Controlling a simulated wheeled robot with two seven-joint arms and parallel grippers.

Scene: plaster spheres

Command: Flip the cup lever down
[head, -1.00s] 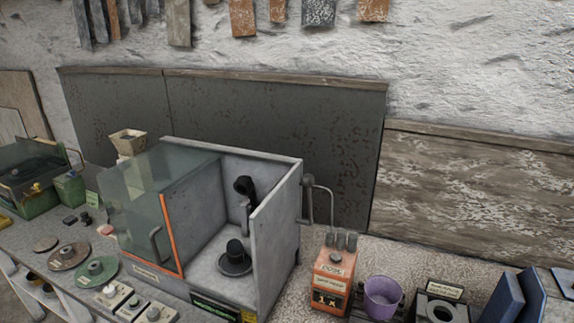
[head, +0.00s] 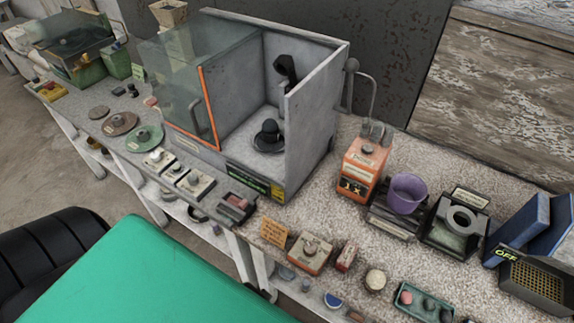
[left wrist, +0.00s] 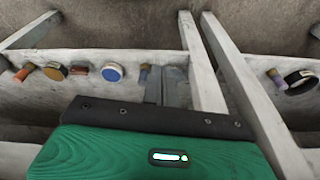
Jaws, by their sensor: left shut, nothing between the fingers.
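A purple cup (head: 407,193) stands on a dark slatted stand (head: 397,222) right of an orange box (head: 362,172). Upright grey levers (head: 376,133) show at the back of that box. A larger grey lever (head: 350,86) stands upright on the right wall of the open-fronted cabinet (head: 312,125). I cannot tell which one is the cup lever. My left gripper (left wrist: 172,92) shows as grey fingers, shut and empty, beyond a dark plate and green housing in the left wrist view. It faces the shelf area below the bench. My right gripper is in neither current view.
A black device with a grey ring (head: 463,219) and blue panels (head: 530,222) stand to the cup's right. Small button boxes (head: 308,256) and a green tray (head: 422,303) occupy the front. White legs and shelves (left wrist: 205,62) lie close to the left gripper.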

